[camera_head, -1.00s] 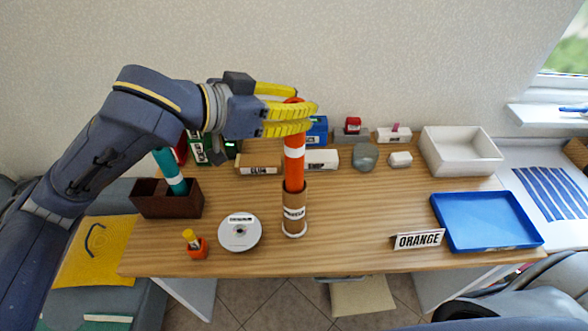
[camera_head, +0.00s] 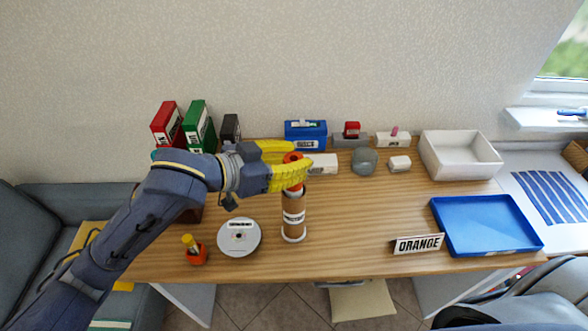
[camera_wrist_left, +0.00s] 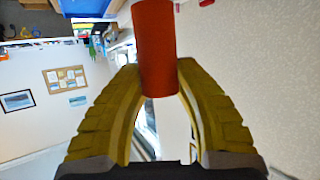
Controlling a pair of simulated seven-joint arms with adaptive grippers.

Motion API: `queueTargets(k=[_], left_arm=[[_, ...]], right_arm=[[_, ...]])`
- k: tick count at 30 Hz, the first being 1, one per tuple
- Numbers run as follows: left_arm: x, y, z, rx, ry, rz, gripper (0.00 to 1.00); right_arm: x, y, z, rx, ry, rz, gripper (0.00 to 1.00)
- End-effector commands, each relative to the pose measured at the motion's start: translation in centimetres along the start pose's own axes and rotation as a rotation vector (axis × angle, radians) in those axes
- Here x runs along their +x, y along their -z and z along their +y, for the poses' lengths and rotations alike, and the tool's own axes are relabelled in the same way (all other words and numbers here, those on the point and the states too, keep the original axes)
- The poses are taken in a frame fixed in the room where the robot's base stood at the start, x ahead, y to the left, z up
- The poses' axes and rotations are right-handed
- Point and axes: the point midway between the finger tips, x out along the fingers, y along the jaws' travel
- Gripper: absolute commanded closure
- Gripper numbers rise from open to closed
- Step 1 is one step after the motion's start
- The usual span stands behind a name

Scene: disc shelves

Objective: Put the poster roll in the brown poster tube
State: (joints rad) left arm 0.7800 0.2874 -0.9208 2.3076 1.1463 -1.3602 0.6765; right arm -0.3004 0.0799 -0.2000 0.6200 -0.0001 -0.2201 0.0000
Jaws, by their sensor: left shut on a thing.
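The orange poster roll (camera_head: 296,187) stands upright with most of its length inside the brown poster tube (camera_head: 293,215); only its top part shows above the rim. The tube stands upright on the desk and has a white label. My left gripper (camera_head: 292,172) is shut on the top of the roll, just above the tube. In the left wrist view the orange roll (camera_wrist_left: 154,50) sits between the two yellow fingers (camera_wrist_left: 157,95). My right gripper is not in view.
A white disc (camera_head: 239,238) and a small orange pot (camera_head: 196,252) lie left of the tube. A blue tray (camera_head: 486,222), an ORANGE sign (camera_head: 418,244) and a white bin (camera_head: 460,155) are at right. Several boxes line the back.

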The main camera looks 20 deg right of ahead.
Motion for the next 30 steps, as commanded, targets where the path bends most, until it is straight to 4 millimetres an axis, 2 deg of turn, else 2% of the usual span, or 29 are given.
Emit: queueTargets(k=[3, 8, 21, 22, 27, 30], left_arm=[[0.6, -1.4, 0.0, -0.006, -0.001, -0.002, 1.00], [1.0, -2.5, 0.0, -0.003, -0.001, -0.001, 1.00], [1.2, -2.9, 0.0, -0.001, 0.000, -0.001, 1.00], [1.2, -2.9, 0.0, -0.001, 0.000, 0.000, 0.66], [1.2, -2.9, 0.0, -0.001, 0.000, 0.000, 0.46], [1.2, -2.9, 0.0, -0.001, 0.000, 0.000, 0.46]], right_arm=[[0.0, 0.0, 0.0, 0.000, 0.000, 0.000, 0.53], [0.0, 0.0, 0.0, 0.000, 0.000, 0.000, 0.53], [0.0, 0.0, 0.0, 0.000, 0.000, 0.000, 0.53], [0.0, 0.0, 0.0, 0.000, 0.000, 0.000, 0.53], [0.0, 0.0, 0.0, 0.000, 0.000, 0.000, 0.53], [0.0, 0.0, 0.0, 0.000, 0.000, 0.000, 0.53]])
